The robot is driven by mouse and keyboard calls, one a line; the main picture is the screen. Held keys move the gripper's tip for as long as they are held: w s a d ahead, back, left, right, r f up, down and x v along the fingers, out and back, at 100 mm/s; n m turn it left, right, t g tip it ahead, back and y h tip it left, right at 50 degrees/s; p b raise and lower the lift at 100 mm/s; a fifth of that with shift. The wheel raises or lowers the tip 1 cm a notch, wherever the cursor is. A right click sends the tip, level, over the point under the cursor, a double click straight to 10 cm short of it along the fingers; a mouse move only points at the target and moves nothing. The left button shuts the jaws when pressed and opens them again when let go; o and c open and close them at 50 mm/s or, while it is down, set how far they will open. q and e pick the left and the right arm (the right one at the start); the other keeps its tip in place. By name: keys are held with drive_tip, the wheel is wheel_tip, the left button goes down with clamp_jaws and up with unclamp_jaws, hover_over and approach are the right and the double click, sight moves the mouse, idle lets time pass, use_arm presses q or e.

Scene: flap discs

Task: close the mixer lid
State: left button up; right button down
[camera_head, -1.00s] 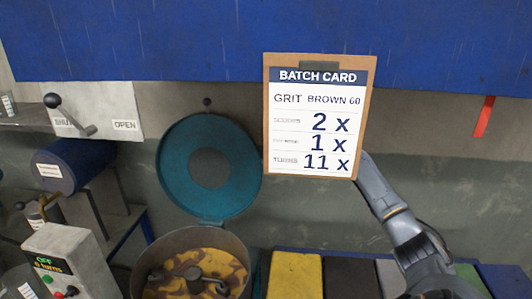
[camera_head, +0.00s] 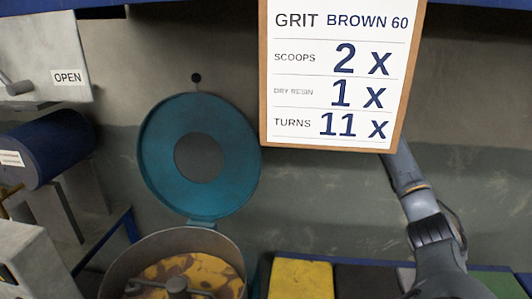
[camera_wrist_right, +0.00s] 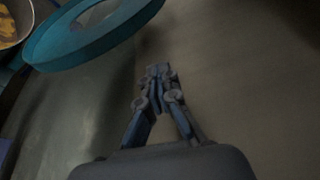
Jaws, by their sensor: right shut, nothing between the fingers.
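The teal mixer lid (camera_head: 154,165) stands open and upright behind the mixer, hinged at the pot's back rim. The mixer pot (camera_head: 118,272) below it holds a yellow and brown mix and a stirrer (camera_head: 177,288). In the right wrist view the lid (camera_wrist_right: 75,50) is at the upper left, with the pot's rim (camera_wrist_right: 26,36) beyond it. My right gripper (camera_wrist_right: 157,70) is shut and empty, apart from the lid and to its right in that view. In the head view my right arm reaches up behind the batch card, which hides its gripper. My left gripper is not in view.
The batch card (camera_head: 333,130) hangs in front, reading Brown 60, 2 scoops, 1 dry resin, 11 turns. Yellow (camera_head: 300,280) and dark bins stand right of the pot. A blue drum (camera_head: 48,147) and a lever panel marked OPEN (camera_head: 68,77) are at the left.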

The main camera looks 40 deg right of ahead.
use_arm(q)
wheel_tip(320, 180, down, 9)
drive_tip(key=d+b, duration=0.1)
drive_tip(key=b, duration=0.6)
use_arm(e)
wheel_tip(320, 180, down, 9)
drive_tip(key=d, duration=0.1)
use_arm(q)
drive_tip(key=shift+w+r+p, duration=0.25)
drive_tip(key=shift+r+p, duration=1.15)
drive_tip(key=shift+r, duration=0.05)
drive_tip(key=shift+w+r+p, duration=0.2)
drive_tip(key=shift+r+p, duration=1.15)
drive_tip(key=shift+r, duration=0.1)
use_arm(e)
drive_tip(key=w+a, duration=0.6)
drive_tip(key=w, duration=0.1)
drive_tip(key=shift+w+a+f, duration=0.25)
drive_tip(key=shift+w+a, duration=0.05)
drive_tip(key=shift+w, duration=0.05)
